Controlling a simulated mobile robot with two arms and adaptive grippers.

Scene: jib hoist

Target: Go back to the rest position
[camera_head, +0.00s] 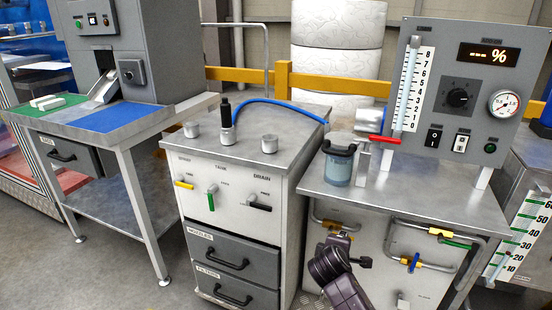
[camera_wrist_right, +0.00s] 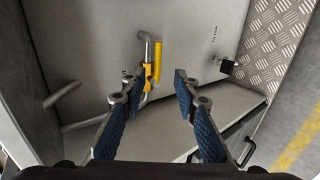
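In the right wrist view my right gripper (camera_wrist_right: 157,82) is open, its two blue-padded fingers apart and nothing gripped. A bent metal pipe with a yellow lever (camera_wrist_right: 156,60) shows between and beyond the fingertips, nearer the left finger. I cannot tell how far past the tips it lies. In the head view a dark arm of mine reaches up from the bottom, in front of the right-hand cabinet; its fingers are not clear there. My left gripper is in neither view.
The right-hand bench (camera_head: 435,205) carries a bluish jar (camera_head: 339,168) and a gauge panel (camera_head: 475,60). Pipes with valve handles, one green (camera_head: 455,244), stick out below it. A cabinet with drawers (camera_head: 225,255) stands left of it. Floor (camera_head: 110,270) shows free at the lower left.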

